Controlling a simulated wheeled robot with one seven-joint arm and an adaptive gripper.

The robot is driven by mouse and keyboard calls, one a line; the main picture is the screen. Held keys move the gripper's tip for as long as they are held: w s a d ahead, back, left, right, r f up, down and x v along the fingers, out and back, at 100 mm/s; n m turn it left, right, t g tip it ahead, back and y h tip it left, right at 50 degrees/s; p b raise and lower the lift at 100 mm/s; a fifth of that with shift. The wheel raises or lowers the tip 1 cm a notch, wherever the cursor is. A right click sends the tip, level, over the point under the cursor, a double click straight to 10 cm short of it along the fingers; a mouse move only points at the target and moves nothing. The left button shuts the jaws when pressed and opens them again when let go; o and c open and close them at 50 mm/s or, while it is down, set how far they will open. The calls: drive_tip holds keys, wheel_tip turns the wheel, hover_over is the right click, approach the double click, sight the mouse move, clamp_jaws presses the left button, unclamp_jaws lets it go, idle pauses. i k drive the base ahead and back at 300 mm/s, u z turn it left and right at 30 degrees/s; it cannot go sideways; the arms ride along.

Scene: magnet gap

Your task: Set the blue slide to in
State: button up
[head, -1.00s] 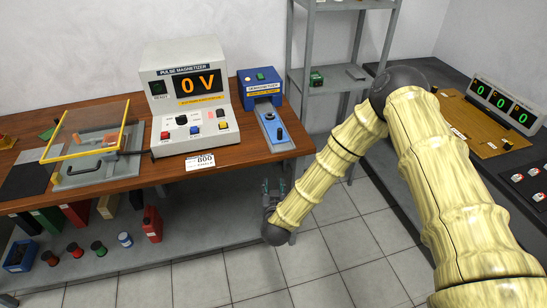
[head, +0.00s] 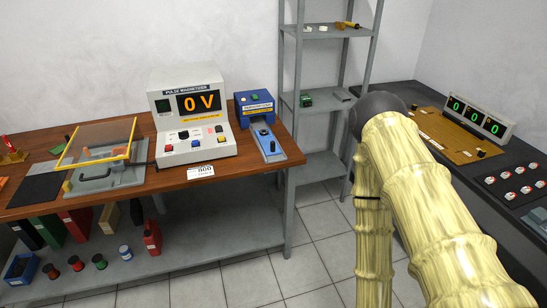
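The blue slide (head: 272,152) is a flat blue tray on the front of the blue demagnetizer box (head: 255,104), near the right end of the wooden bench. It reaches forward from the box's opening towards the bench's front edge. A small dark knob or piece shows on it, too small to make out. My gripper is out of the picture; my arm folds down at the right and its lower link leaves the bottom edge. Nothing touches the slide.
The pulse magnetizer (head: 190,118) reading 0 V stands left of the box on the wooden bench (head: 225,171). A hinged clear cover (head: 97,143) is farther left. A grey shelf rack (head: 325,102) stands behind. A dark counter (head: 520,160) is at right. Tiled floor between is open.

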sight(269, 146)
drive_tip(key=i, duration=0.9)
drive_tip(key=u, duration=0.9)
